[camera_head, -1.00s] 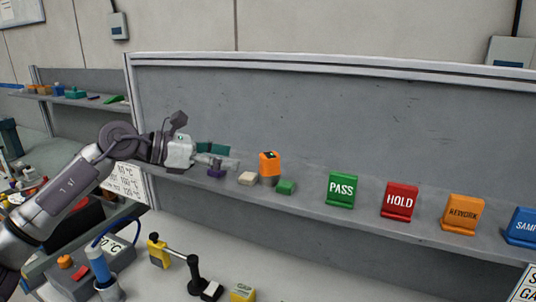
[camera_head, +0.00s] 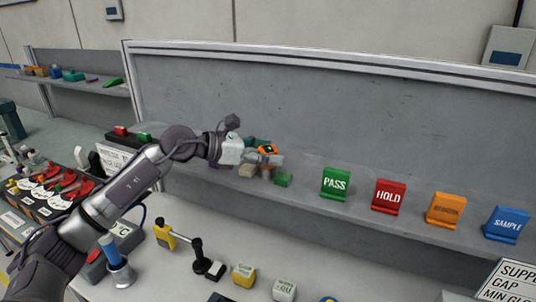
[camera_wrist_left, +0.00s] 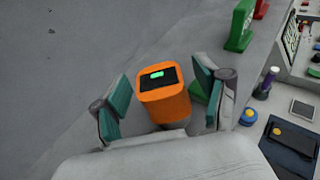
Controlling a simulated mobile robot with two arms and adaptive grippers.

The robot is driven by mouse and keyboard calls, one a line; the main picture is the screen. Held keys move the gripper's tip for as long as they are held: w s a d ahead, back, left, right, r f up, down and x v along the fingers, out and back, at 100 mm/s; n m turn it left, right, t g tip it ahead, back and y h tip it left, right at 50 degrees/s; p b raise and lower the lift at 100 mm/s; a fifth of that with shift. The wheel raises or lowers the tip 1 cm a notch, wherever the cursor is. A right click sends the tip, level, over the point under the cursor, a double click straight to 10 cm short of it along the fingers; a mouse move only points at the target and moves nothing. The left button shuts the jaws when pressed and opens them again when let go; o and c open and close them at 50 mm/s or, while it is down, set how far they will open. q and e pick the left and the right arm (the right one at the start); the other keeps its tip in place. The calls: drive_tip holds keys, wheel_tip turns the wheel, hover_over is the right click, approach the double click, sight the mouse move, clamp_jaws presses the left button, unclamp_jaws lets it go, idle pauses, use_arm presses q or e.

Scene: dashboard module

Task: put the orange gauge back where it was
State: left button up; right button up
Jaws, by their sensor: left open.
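The orange gauge (camera_wrist_left: 164,100) stands on the shelf between the open fingers of my left gripper (camera_wrist_left: 162,104) in the left wrist view. It has a dark top face with a small green display, and a gap shows on each side of it. In the head view the gauge (camera_head: 267,149) is partly hidden by my left gripper (camera_head: 262,152), which reaches it from the left at shelf height. My right gripper is in neither view.
PASS (camera_head: 335,184), HOLD (camera_head: 389,196), an orange sign (camera_head: 445,210) and SAMPLE (camera_head: 507,223) stand to the right. The workbench below holds several tools.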

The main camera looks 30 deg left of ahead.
use_arm(q)
drive_tip(key=shift+c, duration=0.3)
clamp_jaws()
drive_tip(key=shift+r, duration=0.1)
